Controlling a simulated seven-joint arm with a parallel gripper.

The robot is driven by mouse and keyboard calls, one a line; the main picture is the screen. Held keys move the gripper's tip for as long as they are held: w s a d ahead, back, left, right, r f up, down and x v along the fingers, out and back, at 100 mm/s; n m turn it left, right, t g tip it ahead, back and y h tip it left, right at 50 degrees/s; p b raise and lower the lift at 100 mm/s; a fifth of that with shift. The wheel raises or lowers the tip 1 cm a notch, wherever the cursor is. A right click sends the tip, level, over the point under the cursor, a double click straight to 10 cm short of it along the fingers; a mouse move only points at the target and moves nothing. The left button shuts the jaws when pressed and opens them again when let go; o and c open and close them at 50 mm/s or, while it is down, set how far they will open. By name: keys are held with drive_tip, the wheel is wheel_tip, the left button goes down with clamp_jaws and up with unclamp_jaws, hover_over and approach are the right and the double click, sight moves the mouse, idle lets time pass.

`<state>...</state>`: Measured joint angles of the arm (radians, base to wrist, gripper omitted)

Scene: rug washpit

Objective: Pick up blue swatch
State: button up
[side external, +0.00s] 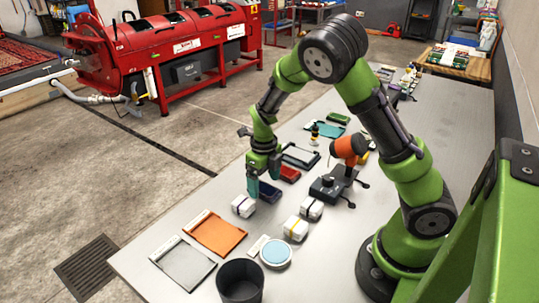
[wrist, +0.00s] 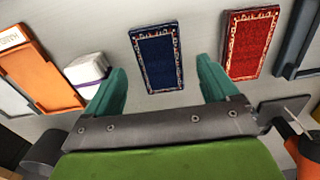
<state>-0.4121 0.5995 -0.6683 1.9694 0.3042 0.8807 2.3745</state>
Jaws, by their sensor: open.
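The blue swatch (wrist: 157,58) is a small dark blue rug piece with a pale patterned border. It lies flat on the grey table, ahead of and between my open fingers in the wrist view. In the side external view the blue swatch (side external: 266,192) is partly hidden by my gripper (side external: 263,172). My gripper also shows in the wrist view (wrist: 160,85), with teal fingers spread wide and nothing between them. The fingertips appear to be just above the table beside the swatch; exact height is hard to tell.
A red swatch (wrist: 249,43) lies right of the blue one. A white block (wrist: 87,70) and orange tray (wrist: 45,75) are to the left. In the side external view, an orange-headed device (side external: 347,150) stands to the right and a dark bin (side external: 240,282) at the front.

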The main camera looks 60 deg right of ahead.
drive_tip(key=shift+f, duration=0.85)
drive_tip(key=shift+c, duration=0.4)
drive_tip(key=c, duration=1.1)
drive_tip(key=shift+r, duration=0.1)
